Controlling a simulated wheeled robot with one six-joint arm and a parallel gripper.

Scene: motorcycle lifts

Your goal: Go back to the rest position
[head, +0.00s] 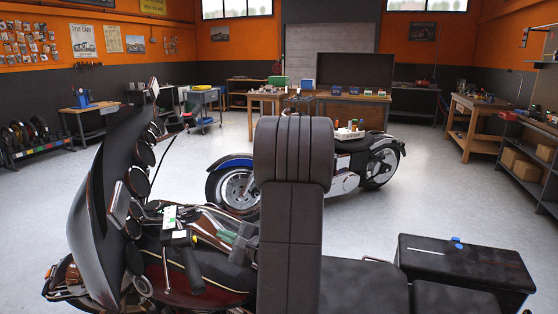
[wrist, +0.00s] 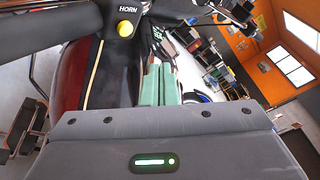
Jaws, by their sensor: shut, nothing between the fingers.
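My gripper (head: 227,237) is over the near motorcycle, beside its handlebar and above its dark red tank (head: 192,287). In the wrist view its green fingers (wrist: 158,85) are together with nothing between them. A black panel marked HORN with a yellow button (wrist: 126,28) is just beyond the fingers, to the left. My dark arm hides part of the middle of the head view.
The near motorcycle's tall black fairing (head: 98,205) stands at left. A black case (head: 470,268) with a small blue item (head: 457,240) is at lower right. A second motorcycle (head: 240,183) stands behind. Workbenches (head: 345,97) line the back; grey floor (head: 430,190) is open at right.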

